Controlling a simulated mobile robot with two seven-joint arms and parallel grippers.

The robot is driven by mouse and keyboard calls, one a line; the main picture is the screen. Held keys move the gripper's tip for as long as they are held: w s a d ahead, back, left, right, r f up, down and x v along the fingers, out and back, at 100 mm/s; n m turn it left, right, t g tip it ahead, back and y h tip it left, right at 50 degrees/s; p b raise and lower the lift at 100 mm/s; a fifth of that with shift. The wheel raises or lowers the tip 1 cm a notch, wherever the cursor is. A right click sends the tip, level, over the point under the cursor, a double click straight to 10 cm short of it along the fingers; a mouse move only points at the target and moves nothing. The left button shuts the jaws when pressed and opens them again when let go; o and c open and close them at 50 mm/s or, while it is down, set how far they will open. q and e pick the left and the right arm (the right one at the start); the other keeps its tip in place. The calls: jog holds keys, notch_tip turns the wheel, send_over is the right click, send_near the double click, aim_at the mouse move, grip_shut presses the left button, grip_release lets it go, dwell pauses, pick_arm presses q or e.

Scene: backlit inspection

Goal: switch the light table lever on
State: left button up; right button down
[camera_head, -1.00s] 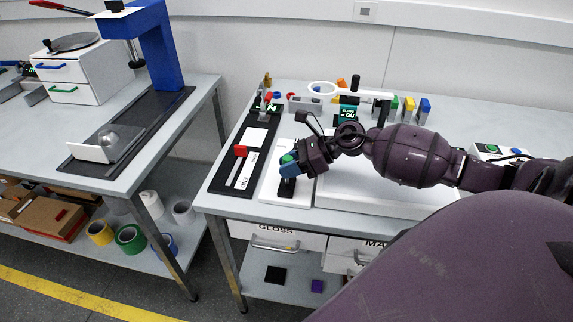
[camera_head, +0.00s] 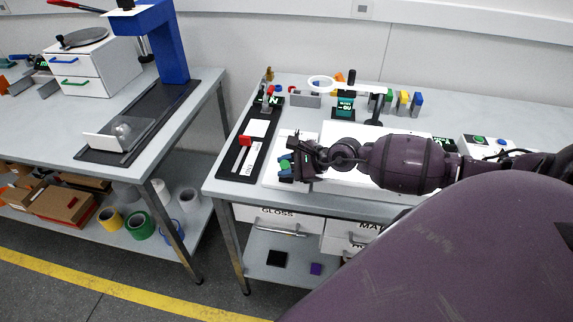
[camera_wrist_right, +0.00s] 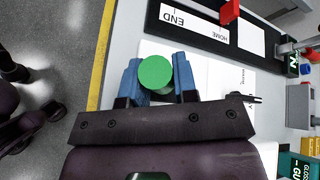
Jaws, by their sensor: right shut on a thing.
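The lever's round green knob (camera_head: 285,165) stands over a white plate (camera_head: 271,178) at the left front of the light table (camera_head: 343,130). My right gripper (camera_head: 287,169) is shut on the lever. In the right wrist view the green knob (camera_wrist_right: 155,73) sits between the two blue fingers of my right gripper (camera_wrist_right: 157,84). The lever's shaft and slot are hidden under the knob and gripper. My right arm covers much of the light table, whose surface looks white. My left gripper is not in view.
A black strip with a red slider (camera_head: 246,140) lies left of the lever plate. A magnifier ring (camera_head: 320,83) and small coloured blocks stand behind. A button box (camera_head: 482,146) is at right. The table's front edge is close to the gripper.

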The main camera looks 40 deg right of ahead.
dwell(0.4)
jog(key=c, duration=0.9)
grip_release()
jog(key=shift+b+v, duration=0.45)
jog(key=shift+v, duration=4.95)
jog(key=shift+a, duration=0.1)
